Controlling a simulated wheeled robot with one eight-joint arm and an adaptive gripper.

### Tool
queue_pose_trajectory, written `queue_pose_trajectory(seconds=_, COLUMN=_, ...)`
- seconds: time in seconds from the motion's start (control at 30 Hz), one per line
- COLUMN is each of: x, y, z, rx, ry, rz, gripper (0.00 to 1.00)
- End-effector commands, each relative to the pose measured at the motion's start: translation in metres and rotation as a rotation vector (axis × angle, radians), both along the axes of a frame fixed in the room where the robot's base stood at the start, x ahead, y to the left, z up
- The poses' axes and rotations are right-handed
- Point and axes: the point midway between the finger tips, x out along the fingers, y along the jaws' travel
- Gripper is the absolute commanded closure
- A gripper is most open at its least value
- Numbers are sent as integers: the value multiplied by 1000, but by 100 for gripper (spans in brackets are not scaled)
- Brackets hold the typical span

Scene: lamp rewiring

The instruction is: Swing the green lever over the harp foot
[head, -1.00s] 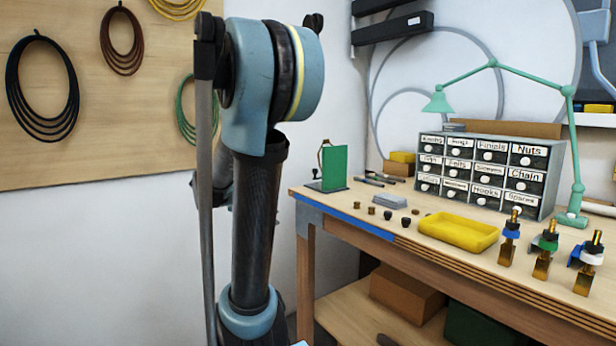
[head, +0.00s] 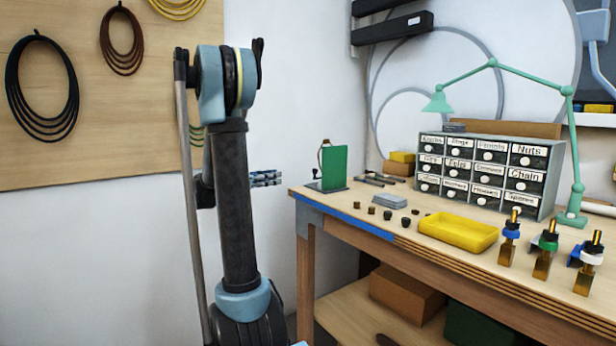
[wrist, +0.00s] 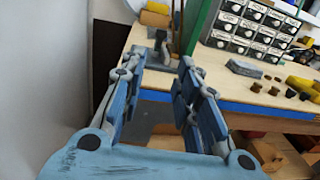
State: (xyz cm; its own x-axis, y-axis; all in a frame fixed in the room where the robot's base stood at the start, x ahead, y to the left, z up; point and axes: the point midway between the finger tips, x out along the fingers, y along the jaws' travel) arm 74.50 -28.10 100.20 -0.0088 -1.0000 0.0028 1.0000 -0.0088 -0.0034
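Three brass fittings stand upright at the right end of the bench in the head view. The others have a blue collar (head: 510,235) and a white collar (head: 591,248). I cannot make out which part is the harp foot. My gripper (head: 266,178) is open and empty, left of the bench and far from the fittings. In the wrist view its fingers (wrist: 158,75) are spread, facing the bench's left end.
A green upright panel (head: 333,167) stands at the bench's left end. A yellow tray (head: 458,233), grey block (head: 389,202) and several small knobs lie between it and the fittings. Labelled drawers (head: 483,172) and a green lamp (head: 572,190) stand behind. The bench's front edge has blue tape (head: 345,215).

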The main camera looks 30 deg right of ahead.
Motion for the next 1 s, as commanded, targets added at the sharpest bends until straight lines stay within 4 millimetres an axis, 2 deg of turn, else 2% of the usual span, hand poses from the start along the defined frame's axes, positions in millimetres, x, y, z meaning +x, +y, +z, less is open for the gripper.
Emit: queue_pose_trajectory(seconds=1.0, x=-2, y=-149, z=0, rx=3, ry=-2, rz=-2, gripper=70)
